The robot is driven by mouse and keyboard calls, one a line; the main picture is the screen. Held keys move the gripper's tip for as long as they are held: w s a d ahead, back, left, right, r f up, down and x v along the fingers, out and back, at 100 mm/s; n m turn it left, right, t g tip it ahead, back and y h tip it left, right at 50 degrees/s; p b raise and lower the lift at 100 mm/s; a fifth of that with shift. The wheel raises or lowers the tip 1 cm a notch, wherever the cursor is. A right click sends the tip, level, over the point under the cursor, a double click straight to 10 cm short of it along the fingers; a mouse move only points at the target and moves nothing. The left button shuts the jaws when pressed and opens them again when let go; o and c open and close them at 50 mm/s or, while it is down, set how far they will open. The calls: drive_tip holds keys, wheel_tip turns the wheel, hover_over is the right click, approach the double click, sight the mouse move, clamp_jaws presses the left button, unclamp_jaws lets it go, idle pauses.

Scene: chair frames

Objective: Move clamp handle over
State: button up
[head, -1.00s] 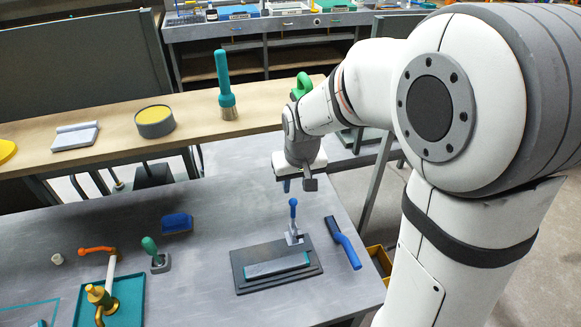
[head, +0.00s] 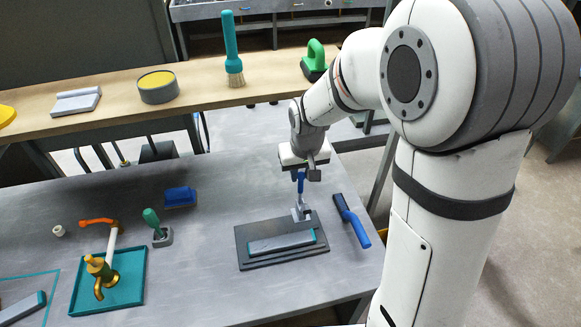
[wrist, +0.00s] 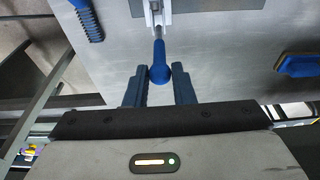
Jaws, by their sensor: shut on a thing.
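The toggle clamp (head: 301,211) is a small grey metal piece standing at the back right corner of a dark grey stepped plate (head: 243,238). Its blue-tipped handle stands roughly upright. In the wrist view the rounded blue clamp handle (wrist: 160,73) sits between the two dark blue fingers, with the clamp's pale body (wrist: 157,14) beyond. My gripper (head: 300,180) is over the clamp, pointing down, and shut on the handle. The fingers partly hide the handle in the head view.
A blue brush (head: 351,221) lies just right of the plate; a grey bar (head: 283,242) lies on the plate. Left are a green-handled tool (head: 155,228), a blue block (head: 180,197) and a teal tray (head: 130,290) with a brass tap. A wooden shelf (head: 195,92) runs behind.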

drive_tip(key=shift+w, duration=0.15)
drive_tip(key=shift+w+a+f, duration=0.1)
drive_tip(key=shift+w+a, duration=0.1)
drive_tip(key=shift+w, duration=0.55)
drive_tip(key=shift+w+a+f, duration=0.1)
drive_tip(key=shift+w+a, duration=0.05)
drive_tip(key=shift+w, duration=0.55)
drive_tip(key=shift+w+a+f+b, duration=0.15)
drive_tip(key=shift+w+f+b, duration=0.2)
drive_tip(key=shift+w, duration=0.4)
drive_tip(key=shift+w+a+f+b, duration=0.15)
drive_tip(key=shift+w+f+b, duration=0.15)
drive_tip(key=shift+w, duration=0.45)
